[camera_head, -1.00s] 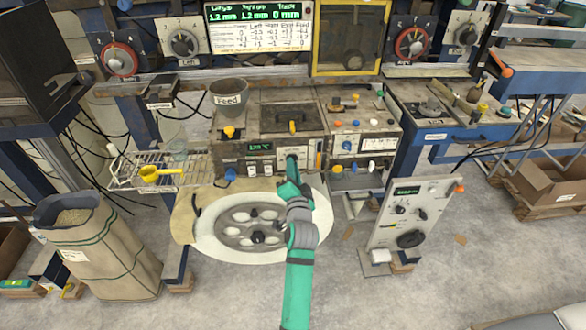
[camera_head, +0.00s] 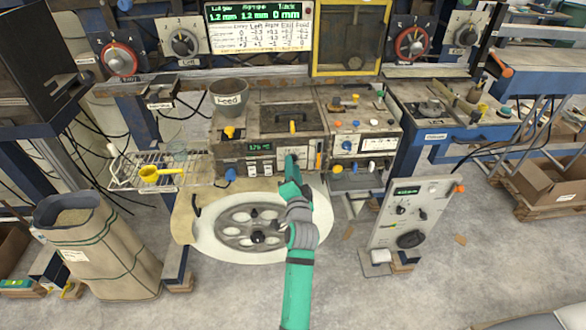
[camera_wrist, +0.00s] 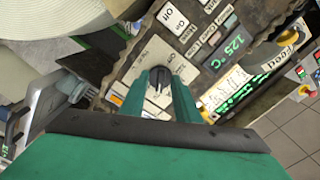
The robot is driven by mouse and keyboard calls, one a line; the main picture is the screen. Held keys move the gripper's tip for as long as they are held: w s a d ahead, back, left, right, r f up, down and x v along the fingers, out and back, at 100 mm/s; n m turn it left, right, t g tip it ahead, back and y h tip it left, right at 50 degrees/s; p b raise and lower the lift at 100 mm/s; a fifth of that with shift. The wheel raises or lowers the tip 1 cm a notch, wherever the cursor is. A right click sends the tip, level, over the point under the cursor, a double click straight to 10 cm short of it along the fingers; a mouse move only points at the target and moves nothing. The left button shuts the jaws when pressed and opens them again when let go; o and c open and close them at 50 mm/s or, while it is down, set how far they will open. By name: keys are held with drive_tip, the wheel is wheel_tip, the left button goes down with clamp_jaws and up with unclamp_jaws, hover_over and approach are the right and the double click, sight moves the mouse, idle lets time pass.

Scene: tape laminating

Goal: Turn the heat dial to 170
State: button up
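The heat dial (camera_wrist: 158,84) is a dark knob on a pale scale plate, seen in the wrist view. My gripper (camera_wrist: 159,90) has one green finger on each side of the knob, and the fingers look closed on it. The green temperature readout (camera_wrist: 233,42) beside the plate reads 125 °C. In the head view my gripper (camera_head: 291,160) reaches the front panel of the machine (camera_head: 232,150), just right of the small green readout (camera_head: 259,147). My gripper hides the dial there.
Off/On switches (camera_wrist: 178,20) sit near the readout. A white round wheel table (camera_head: 205,240) lies below my arm. A yellow scoop (camera_head: 160,174) rests on a wire rack to the left. A separate control panel (camera_head: 410,210) stands to the right.

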drive_tip(key=s, duration=1.1)
idle(0.5)
drive_tip(key=s+a+f+n+g, duration=0.1)
drive_tip(key=s+f+n, duration=0.2)
drive_tip(key=s+f, duration=0.55)
drive_tip(key=s+a+f+n, duration=0.1)
drive_tip(key=s+f+n, duration=0.25)
drive_tip(key=s, duration=0.95)
drive_tip(key=s+a+r+n, duration=0.1)
drive_tip(key=s+a+n, duration=0.1)
drive_tip(key=s, duration=1)
drive_tip(key=s+a+r+n+g, duration=0.1)
drive_tip(key=s+a+n, duration=0.1)
drive_tip(key=s, duration=1.1)
drive_tip(key=shift+a+n+g, duration=0.2)
drive_tip(key=shift+n+g, duration=0.1)
drive_tip(key=shift+n, duration=0.45)
